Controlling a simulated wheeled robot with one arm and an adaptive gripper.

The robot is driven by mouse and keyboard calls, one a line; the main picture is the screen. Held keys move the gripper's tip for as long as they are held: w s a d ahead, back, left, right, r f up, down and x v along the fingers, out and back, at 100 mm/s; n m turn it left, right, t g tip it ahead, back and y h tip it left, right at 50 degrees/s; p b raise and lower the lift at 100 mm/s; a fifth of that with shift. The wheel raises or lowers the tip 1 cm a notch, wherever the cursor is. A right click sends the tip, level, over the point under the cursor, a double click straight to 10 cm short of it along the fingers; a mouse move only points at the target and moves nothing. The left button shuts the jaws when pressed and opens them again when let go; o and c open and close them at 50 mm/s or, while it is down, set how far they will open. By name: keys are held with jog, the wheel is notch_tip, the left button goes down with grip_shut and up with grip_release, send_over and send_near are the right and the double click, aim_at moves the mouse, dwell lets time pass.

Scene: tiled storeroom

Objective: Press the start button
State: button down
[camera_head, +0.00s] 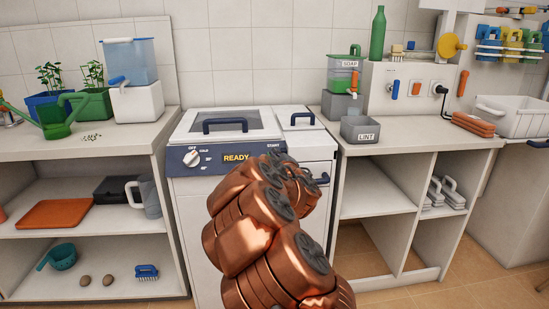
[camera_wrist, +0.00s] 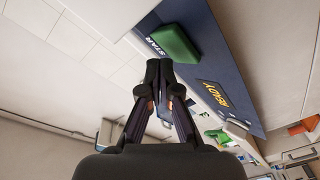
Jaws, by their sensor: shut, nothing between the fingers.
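The washing machine (camera_head: 188,215) has a dark blue front panel (camera_head: 180,160) with a knob (camera_head: 193,158), a lit READY display (camera_head: 236,157) and a START label (camera_head: 273,146). My copper arm hides the button and my gripper in the head view. In the wrist view the green start button (camera_wrist: 176,45) stands out from the blue panel, beside the partly covered START lettering. My gripper (camera_wrist: 160,66) is shut and empty, its fingertips just below the button's near left edge in the picture. I cannot tell whether they touch it. The READY display also shows there (camera_wrist: 215,95).
A lid with a dark handle (camera_head: 225,125) tops the machine. A LINT box (camera_head: 360,129) and a soap dispenser (camera_head: 343,75) stand on the right counter. A green watering can (camera_head: 52,120) and plants stand on the left counter. Some tiled floor is open at the right.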

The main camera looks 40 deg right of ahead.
jog(key=shift+w+d+f, duration=0.15)
jog(key=shift+w+f, duration=0.05)
jog(key=shift+w+d+f, duration=0.2)
jog(key=shift+w+f, duration=0.05)
jog(key=shift+f, duration=0.1)
dwell(1.0)
jog(key=shift+s+r, duration=0.1)
dwell(0.3)
jog(key=shift+s+a+r, duration=0.35)
jog(key=shift+s+r, duration=0.1)
jog(key=shift+r, duration=0.05)
jog(key=shift+r+p, duration=0.1)
jog(key=shift+p, duration=0.2)
jog(key=s+a+r+p, duration=0.2)
jog(key=r, duration=0.1)
jog(key=shift+s+a+r, duration=0.1)
jog(key=shift+s+r, duration=0.1)
jog(key=shift+s, duration=0.2)
dwell(0.9)
